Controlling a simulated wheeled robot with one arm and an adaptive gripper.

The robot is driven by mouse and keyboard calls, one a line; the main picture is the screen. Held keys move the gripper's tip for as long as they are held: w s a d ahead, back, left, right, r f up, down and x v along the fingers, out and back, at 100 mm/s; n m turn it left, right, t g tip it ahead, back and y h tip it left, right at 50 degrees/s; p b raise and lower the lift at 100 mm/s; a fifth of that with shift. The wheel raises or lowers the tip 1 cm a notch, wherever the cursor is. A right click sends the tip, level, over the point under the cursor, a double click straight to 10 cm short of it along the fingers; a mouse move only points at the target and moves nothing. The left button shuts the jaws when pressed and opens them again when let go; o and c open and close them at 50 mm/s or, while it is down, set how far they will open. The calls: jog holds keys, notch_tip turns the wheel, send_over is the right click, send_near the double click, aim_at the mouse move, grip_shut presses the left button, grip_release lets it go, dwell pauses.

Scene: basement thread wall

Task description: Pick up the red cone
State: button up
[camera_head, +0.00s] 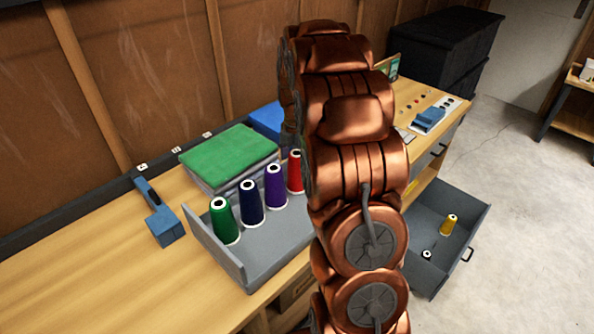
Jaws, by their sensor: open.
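The red cone (295,174) of thread stands upright at the right end of a row of cones in a grey tray (241,270) on the wooden workbench. Its right side is close to or partly covered by my copper-coloured arm, which rises through the middle of the view. A purple cone (275,188), a dark blue cone (251,204) and a green cone (223,221) stand to its left. My gripper cannot be made out; only arm links show.
A folded green cloth (229,155) lies behind the tray, with a blue object (267,121) beside it. A blue tool (160,218) lies left. An open drawer (477,229) at right holds a yellow cone (449,225). Black cases (440,45) stand at the back.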

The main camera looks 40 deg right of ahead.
jog(key=shift+f, duration=1.45)
jog(key=c, duration=1.5)
jog(key=shift+o, duration=0.2)
jog(key=shift+r, duration=0.15)
